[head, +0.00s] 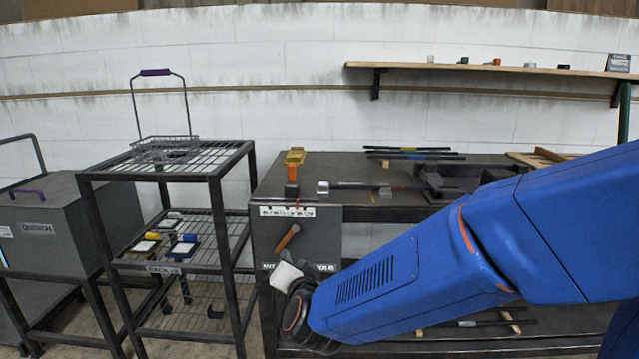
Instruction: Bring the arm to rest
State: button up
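My blue arm reaches in from the right edge of the head view and slopes down to the left, across the front of the dark workbench (390,214). Its dark wrist end is low, in front of the bench's left end panel. My gripper (287,275) is around there, small and partly hidden by the wrist, and its fingers cannot be made out. A tool with a wooden handle (287,237) shows just above the wrist, against the panel. I cannot tell whether it touches the gripper.
A black rack (215,172) with a wire basket (165,147) stands left of the bench. A grey QUENCH box (50,230) is at far left. An orange-handled tool (292,174) and dark bars (412,152) are on the bench. A wall shelf (480,67) holds small items.

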jog(key=s+d+r+n+g+y, duration=0.1)
jog(key=s+d+n+g, duration=0.15)
jog(key=d, duration=0.55)
jog(key=s+d+r+n+g+y, duration=0.1)
jog(key=s+d+r+n+g, duration=0.1)
jog(key=s+d, duration=0.35)
jog(key=s+d+f+g+h, duration=0.2)
jog(key=s+d, duration=0.8)
jog(key=d, duration=0.1)
jog(key=s+d+f+g+h, duration=0.3)
jog(key=s+d, duration=0.6)
jog(key=d, duration=0.2)
jog(key=shift+s+n+g, duration=0.35)
jog(key=shift+d, duration=0.1)
